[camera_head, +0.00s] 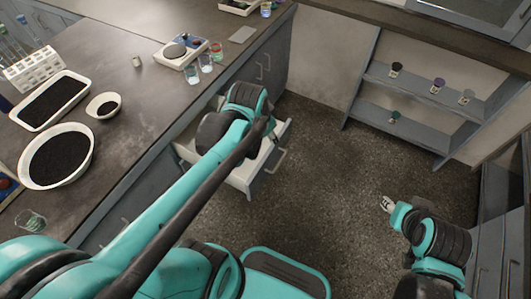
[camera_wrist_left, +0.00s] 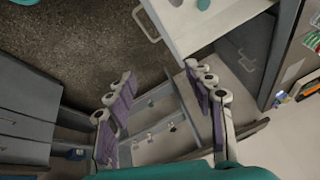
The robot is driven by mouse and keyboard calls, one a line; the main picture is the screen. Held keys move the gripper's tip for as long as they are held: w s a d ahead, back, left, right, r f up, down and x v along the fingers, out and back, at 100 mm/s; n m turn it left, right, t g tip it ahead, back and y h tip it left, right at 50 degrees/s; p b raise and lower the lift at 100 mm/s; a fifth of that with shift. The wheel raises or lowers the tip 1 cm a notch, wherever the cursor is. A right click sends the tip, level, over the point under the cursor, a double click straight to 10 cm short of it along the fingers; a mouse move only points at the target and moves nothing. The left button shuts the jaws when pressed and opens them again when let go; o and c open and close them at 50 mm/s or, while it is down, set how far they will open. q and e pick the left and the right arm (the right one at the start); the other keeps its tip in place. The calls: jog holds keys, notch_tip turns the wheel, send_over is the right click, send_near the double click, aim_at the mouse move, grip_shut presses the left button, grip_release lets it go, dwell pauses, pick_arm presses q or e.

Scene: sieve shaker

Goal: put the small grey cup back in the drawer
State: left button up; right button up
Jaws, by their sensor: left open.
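An open light-walled drawer (camera_head: 240,178) juts from the bench front, and part of it also shows at the top of the left wrist view (camera_wrist_left: 232,12). My left arm reaches over it in the head view. In the left wrist view my left gripper (camera_wrist_left: 160,78) has its fingers spread, with nothing between them. A small grey shape (camera_wrist_left: 176,3) shows at the top edge of that view, inside the drawer; I cannot tell whether it is the grey cup. Much of the drawer's inside is hidden. My right gripper (camera_head: 387,203) is over the floor, apart from everything; its jaw state is unclear.
A low shelf (camera_head: 415,122) at the back right holds several small cups, one pale grey (camera_head: 467,97). The bench carries a scale (camera_head: 175,53), coloured beakers, a small metal cup (camera_head: 137,61) and dishes of dark grains (camera_head: 55,158). The floor between is clear.

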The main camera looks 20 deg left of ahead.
pick_arm(q)
jog(key=s+d+n+t, duration=0.1)
jog(key=s+d+n, duration=0.1)
jog(key=s, duration=0.2)
jog(key=s+d+r+n+t, duration=0.1)
jog(key=s+d+n, duration=0.1)
jog(key=s, duration=0.2)
jog(key=shift+r+n+h, duration=0.2)
jog(key=shift+n+h, duration=0.1)
jog(key=shift+n, duration=0.1)
dwell(0.7)
